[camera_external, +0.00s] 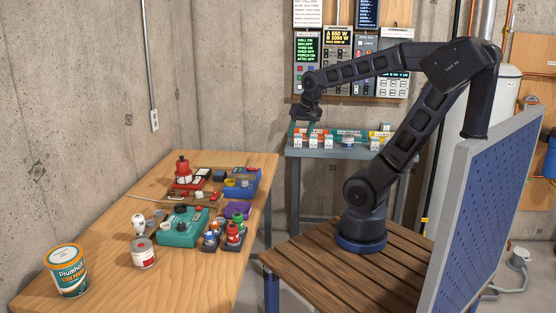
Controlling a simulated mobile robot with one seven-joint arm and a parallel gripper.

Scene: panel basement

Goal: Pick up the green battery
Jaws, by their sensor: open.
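I cannot pick out a green battery for certain at this size. A teal-green box (182,228) with dark knobs sits on the wooden table (110,240). A dark tray (211,241) of small blue, red and green-topped pieces stands to its right; their kind is too small to tell. Small green and orange items (350,133) also lie on the back bench. My gripper (305,130) hangs high at the end of the outstretched arm, beyond the table's far right corner and in front of the back bench's left end. It is open, with nothing visible between its fingers.
A paint can (67,270), a small tin (143,253) and a white bulb-like piece (138,224) stand at the table's left. A blue pegboard panel (490,215) rises at right. The table's front right is clear.

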